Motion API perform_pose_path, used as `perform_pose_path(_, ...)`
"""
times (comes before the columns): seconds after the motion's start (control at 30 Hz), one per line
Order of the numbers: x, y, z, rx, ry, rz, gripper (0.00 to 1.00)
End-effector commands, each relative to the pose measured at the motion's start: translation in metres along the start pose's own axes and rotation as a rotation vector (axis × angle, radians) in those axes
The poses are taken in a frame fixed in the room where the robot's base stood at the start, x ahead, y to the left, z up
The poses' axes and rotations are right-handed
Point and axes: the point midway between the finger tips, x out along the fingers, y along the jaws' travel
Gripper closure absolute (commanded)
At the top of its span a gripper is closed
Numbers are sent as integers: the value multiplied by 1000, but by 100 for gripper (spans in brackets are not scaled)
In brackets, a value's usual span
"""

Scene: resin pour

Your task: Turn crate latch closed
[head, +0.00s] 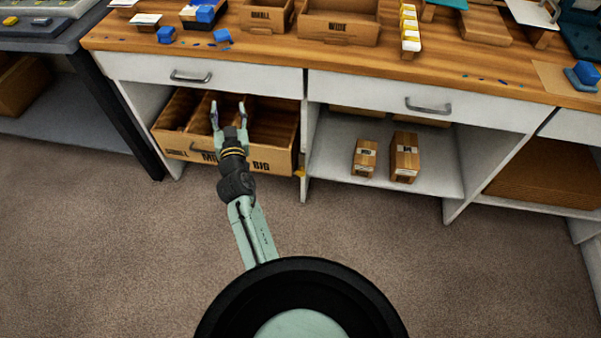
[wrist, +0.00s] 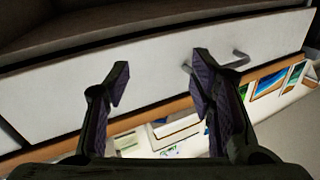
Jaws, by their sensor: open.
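The wooden crate (head: 278,160) sits in the left lower bay under the bench, in the head view. It has several compartments, and its front carries dark lettering, with "BIG" at the right. A small orange-yellow piece (head: 300,172) shows at the crate's right front corner; it may be the latch, but it is too small to tell its position. My gripper (head: 229,108) is open and empty, in front of or over the crate's middle and left of that piece. My arm hides part of the crate front. In the wrist view my gripper (wrist: 157,78) shows its two fingers apart with nothing between.
A white drawer front (head: 250,82) with a metal handle (head: 190,77) is just above the crate; it also fills the wrist view (wrist: 60,100). Two small boxes (head: 364,158) (head: 404,158) stand on the shelf to the right. The carpet in front is clear.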

Motion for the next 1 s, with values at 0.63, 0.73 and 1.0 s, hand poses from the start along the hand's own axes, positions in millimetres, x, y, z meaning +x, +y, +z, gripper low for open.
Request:
perform_pose_path(0.63, -114, 194, 264, -38, -419, 413, 50)
perform_pose_path(0.73, -99, 201, 270, -37, -418, 414, 50)
perform_pose_path(1.0, -57, 221, 290, -38, -418, 413, 50)
